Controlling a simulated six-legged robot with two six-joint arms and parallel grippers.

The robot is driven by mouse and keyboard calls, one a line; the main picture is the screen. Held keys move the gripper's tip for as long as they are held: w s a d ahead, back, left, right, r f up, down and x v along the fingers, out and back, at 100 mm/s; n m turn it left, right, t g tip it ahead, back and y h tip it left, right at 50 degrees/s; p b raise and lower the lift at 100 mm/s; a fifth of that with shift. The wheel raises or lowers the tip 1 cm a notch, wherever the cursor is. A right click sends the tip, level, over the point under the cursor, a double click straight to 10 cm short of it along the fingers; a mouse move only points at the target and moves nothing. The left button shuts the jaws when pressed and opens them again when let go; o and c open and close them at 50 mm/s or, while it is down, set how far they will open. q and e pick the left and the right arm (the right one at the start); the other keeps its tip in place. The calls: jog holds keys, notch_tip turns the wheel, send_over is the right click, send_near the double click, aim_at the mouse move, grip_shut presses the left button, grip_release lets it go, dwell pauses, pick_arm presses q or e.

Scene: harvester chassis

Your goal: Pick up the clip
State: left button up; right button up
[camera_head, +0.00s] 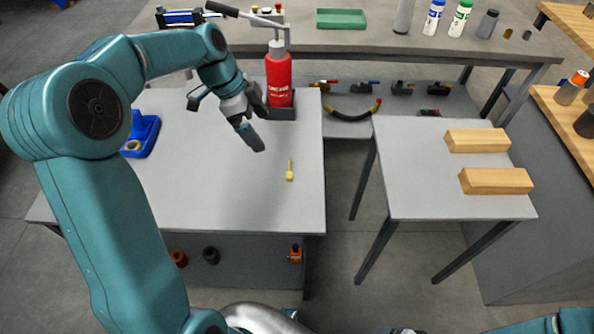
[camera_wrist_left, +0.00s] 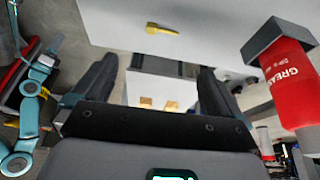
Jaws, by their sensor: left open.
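The clip is a small yellow piece (camera_head: 290,171) lying on the grey table (camera_head: 215,200), towards its right side. It also shows in the left wrist view (camera_wrist_left: 162,29), near the top and beyond the fingers. My left gripper (camera_head: 260,128) is above the table, up and to the left of the clip in the head view, and apart from it. Its two dark fingers are spread with nothing between them, as the left wrist view (camera_wrist_left: 157,72) also shows. My right gripper is not in view.
A red grease bottle (camera_head: 279,78) stands in a dark holder close behind my left gripper. A blue holder with a tape roll (camera_head: 142,135) is at the table's left. A side table (camera_head: 420,190) bears two wooden blocks (camera_head: 495,181). The table around the clip is clear.

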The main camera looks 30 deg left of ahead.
pick_arm(q)
send_near(289, 169)
jog(key=shift+s+d+f, duration=0.1)
jog(key=shift+d+f, duration=0.1)
jog(key=shift+f, duration=0.35)
jog(key=shift+s+d+f, duration=0.1)
jog(key=shift+d+f, duration=0.1)
jog(key=shift+f, duration=0.35)
jog(key=x, duration=0.5)
jog(key=shift+w+f+p, duration=0.1)
jog(key=shift+w+p, duration=0.25)
jog(key=shift+c, duration=0.3)
jog(key=c, duration=1)
